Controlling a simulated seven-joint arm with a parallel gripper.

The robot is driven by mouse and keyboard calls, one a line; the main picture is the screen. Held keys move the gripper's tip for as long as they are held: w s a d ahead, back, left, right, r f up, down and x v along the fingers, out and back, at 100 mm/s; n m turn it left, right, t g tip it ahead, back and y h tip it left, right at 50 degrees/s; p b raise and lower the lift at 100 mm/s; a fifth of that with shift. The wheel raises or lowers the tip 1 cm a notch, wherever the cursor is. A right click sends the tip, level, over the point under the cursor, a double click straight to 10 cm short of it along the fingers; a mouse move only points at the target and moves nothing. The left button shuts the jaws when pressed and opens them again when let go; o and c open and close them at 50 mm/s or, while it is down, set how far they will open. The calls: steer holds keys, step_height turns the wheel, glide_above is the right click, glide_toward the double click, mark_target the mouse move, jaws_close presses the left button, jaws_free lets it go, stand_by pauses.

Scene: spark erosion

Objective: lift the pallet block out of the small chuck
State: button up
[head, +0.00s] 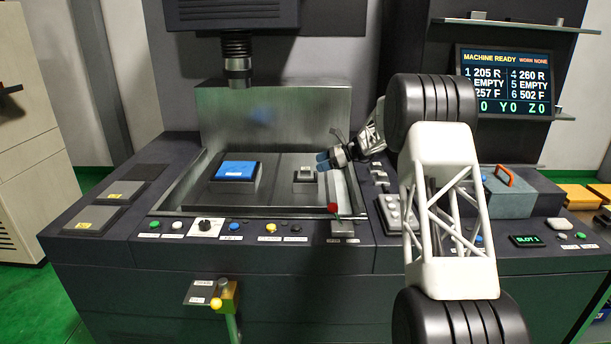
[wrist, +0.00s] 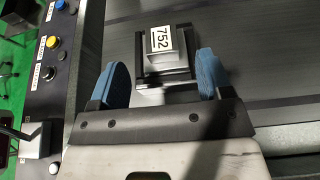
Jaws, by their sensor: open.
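The pallet block (head: 306,169) is a small grey block seated in the small chuck (head: 304,179), on the right part of the machine's work table. My gripper (head: 323,161) is just right of the block in the head view. In the wrist view my gripper (wrist: 162,76) is open, its blue fingers wide apart on the near side of the block. Neither finger visibly touches the block.
A larger chuck with a blue top (head: 236,170) stands to the left on the same table. The machine's spindle head (head: 238,70) hangs above and behind. A red-knobbed lever (head: 334,208) stands at the front edge. The screen (head: 503,82) reads MACHINE READY, WORK NONE.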

mark_target(305, 168)
steer(key=shift+x, duration=0.85)
steer(key=shift+x, duration=2.6)
steer(key=c, duration=0.9)
